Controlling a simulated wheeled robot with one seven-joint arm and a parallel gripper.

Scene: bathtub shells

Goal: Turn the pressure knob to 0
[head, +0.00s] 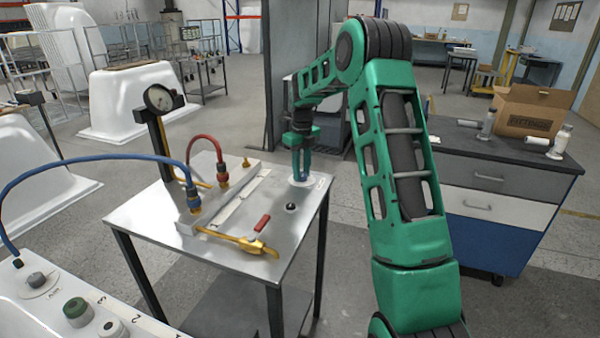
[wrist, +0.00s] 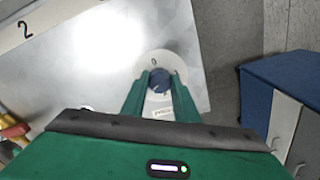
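The pressure knob (wrist: 160,80) is a small blue-grey knob on a round pale dial plate (wrist: 163,60) at the table corner. A small mark that looks like 0 is at the plate's far edge in the wrist view, with a dark text label on the near side. My gripper (wrist: 161,79) points down with one green finger on each side of the knob, and the fingertips appear to touch it. A pale mark shows near the knob's near edge; which way it points is unclear. In the head view my gripper (head: 301,178) hides the knob; the plate (head: 318,181) shows around it.
A drawer cabinet (head: 500,200) stands right. Floor lies between.

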